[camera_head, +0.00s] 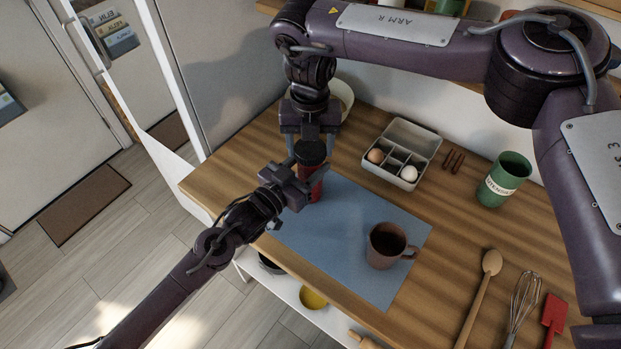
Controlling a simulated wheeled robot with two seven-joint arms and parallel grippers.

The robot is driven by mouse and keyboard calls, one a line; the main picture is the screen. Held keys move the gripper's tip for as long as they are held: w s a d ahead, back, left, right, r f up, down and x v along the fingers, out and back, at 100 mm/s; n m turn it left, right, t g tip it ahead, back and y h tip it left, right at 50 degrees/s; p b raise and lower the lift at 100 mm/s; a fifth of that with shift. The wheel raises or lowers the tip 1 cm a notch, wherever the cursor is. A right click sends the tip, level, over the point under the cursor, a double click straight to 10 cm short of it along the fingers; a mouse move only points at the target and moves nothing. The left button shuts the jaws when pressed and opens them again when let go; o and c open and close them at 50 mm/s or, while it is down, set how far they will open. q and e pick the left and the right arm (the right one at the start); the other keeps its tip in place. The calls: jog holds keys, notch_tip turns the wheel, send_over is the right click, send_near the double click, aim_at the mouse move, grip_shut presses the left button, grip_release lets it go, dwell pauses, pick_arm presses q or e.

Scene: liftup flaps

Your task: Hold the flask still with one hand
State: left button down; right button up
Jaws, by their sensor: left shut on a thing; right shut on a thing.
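A red flask (316,188) with a black lid (310,153) stands upright at the far left corner of a blue mat (330,240) on the wooden counter. My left gripper (304,182) comes in from the left and is shut on the flask's body, which it partly hides. My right gripper (310,140) reaches down from above and is shut on the black lid at the flask's top. I cannot tell whether the lid is loose or seated.
A brown mug (387,246) with dark liquid stands on the mat. Behind are an egg box (403,152), a pale bowl (341,93) and a green utensil pot (505,179). A wooden spoon (478,297), whisk (522,303) and red spatula (553,313) lie at the right.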

pick_arm(q)
jog(key=shift+d, duration=0.1)
pick_arm(e)
jog(key=m, duration=1)
jog(key=shift+w+m, duration=0.1)
jog(key=shift+m, duration=0.3)
jog(key=o, duration=1.2)
jog(key=shift+r, duration=0.1)
notch_tip(320, 180, up, 12)
jog(key=shift+f, duration=0.1)
pick_arm(q)
jog(key=c, duration=0.6)
grip_release()
jog(key=shift+o, duration=0.2)
